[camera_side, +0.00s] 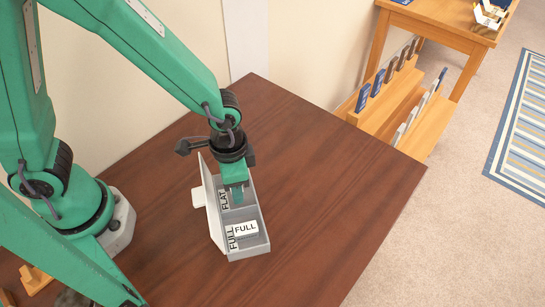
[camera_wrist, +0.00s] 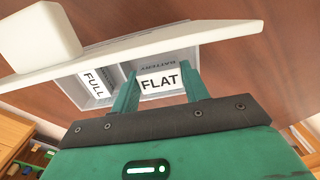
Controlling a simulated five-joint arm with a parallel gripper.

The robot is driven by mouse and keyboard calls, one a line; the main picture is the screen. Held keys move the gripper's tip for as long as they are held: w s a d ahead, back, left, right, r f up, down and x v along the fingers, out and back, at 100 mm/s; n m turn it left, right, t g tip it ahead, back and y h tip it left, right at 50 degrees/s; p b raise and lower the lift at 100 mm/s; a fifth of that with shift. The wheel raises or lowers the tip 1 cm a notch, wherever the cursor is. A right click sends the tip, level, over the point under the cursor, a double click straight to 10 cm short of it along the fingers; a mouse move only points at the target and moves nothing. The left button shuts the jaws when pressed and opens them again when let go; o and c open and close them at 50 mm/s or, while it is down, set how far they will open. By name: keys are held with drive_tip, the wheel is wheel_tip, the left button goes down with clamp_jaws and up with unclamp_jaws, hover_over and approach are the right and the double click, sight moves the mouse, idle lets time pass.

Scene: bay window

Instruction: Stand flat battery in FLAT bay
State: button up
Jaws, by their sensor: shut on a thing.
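The grey two-bay box (camera_side: 250,254) stands on the brown table, with its pale lid or upright panel (camera_side: 207,190) raised along the left side. A FLAT label (camera_side: 224,199) marks the far bay and a FULL label (camera_side: 232,240) the near one. A battery marked FULL (camera_side: 246,228) sits in the near bay and also shows in the wrist view (camera_wrist: 95,82). My gripper (camera_side: 237,196) points down at the far bay. In the wrist view its fingers (camera_wrist: 160,72) are shut on the flat battery (camera_wrist: 160,85), marked FLAT. Whether its base touches the bay floor is hidden.
The raised panel (camera_wrist: 150,47) passes close by my fingers. The table (camera_side: 320,190) is clear to the right of the box. A wooden stepped rack (camera_side: 400,100) with upright items stands beyond the table's right edge.

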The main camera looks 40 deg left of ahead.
drive_tip(key=shift+f, duration=0.85)
drive_tip(key=o, duration=0.7)
drive_tip(key=shift+r, duration=0.7)
drive_tip(key=shift+r, duration=0.7)
drive_tip(key=shift+r, duration=0.35)
drive_tip(key=shift+r, duration=0.35)
